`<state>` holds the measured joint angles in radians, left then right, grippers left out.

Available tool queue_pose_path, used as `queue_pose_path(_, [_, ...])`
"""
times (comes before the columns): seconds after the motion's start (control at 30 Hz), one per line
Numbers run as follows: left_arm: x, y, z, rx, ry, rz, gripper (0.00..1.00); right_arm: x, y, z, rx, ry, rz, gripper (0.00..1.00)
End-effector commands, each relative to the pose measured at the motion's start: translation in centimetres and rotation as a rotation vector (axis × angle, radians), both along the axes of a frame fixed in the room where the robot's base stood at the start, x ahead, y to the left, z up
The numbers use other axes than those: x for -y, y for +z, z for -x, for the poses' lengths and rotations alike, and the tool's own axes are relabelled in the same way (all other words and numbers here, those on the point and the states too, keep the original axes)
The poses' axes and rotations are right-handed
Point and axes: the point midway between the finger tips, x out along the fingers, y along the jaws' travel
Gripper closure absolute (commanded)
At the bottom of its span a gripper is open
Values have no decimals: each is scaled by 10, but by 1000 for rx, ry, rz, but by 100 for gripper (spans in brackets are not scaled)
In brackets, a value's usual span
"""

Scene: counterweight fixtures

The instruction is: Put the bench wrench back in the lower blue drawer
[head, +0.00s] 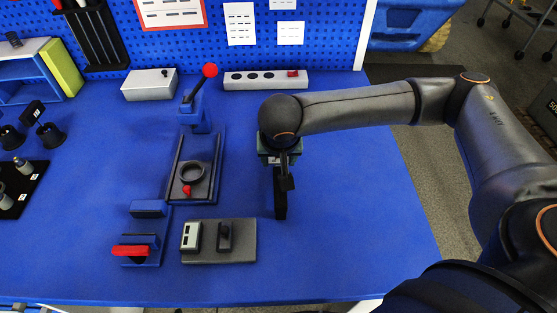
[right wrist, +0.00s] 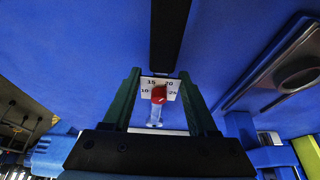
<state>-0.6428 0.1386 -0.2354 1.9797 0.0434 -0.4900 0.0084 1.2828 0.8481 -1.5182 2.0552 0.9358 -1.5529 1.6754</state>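The wrench shows as a dark bar (head: 281,205) under my right gripper in the head view, running toward the table's front edge. In the right wrist view its dark bar (right wrist: 170,35) comes in from the top and ends near the fingertips. A white scale plate (right wrist: 173,87) with a red pointer shows between the fingers. My right gripper (head: 280,165) is over the wrench. Its two fingers (right wrist: 160,72) stand apart, one on each side; I see no clear contact. The lower blue drawer cannot be made out. My left gripper is not in view.
A grey block fixture (head: 245,252) and a slide fixture with a ring (head: 176,192) stand left of the gripper. A red-knobbed lever (head: 209,71), a white box (head: 149,84) and a grey strip (head: 265,80) are behind. The table (head: 360,215) is clear to the right.

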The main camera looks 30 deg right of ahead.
Motion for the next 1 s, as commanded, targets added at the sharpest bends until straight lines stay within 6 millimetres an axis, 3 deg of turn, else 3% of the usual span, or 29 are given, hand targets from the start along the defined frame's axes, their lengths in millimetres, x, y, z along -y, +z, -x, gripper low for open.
queue_pose_path(0.07, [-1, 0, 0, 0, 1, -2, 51, 0, 0, 0, 0, 0, 0, 51])
queue_pose_path(0.5, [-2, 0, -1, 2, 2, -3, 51, 0, 0, 0, -1, 0, 0, 100])
queue_pose_path(1.0, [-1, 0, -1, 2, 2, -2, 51, 0, 1, -1, 3, 0, -1, 100])
